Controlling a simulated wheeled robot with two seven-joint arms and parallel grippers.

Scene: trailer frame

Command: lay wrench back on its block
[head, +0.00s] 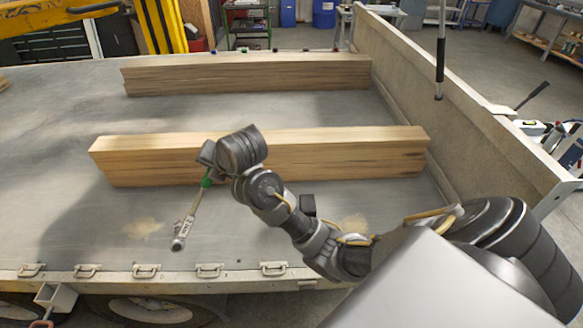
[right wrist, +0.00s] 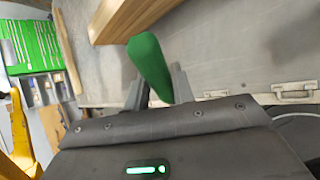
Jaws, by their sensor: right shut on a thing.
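The wrench (head: 187,225) is a grey metal tool with a green grip. In the head view it slants down and left from my right gripper (head: 207,172), its metal end lower in the picture. My right gripper is shut on the green grip, which also shows between the fingers in the right wrist view (right wrist: 149,66). The nearer wooden block (head: 340,158) is a long beam lying across the trailer bed. My right gripper is in front of its left part and hides some of it. Whether the wrench touches the bed is unclear. My left gripper is out of view.
A second wooden block (head: 250,78) lies farther back on the grey trailer bed (head: 75,215). A side wall (head: 480,125) bounds the bed on the right. Metal latches (head: 147,271) line the near edge. The bed left of the wrench is clear.

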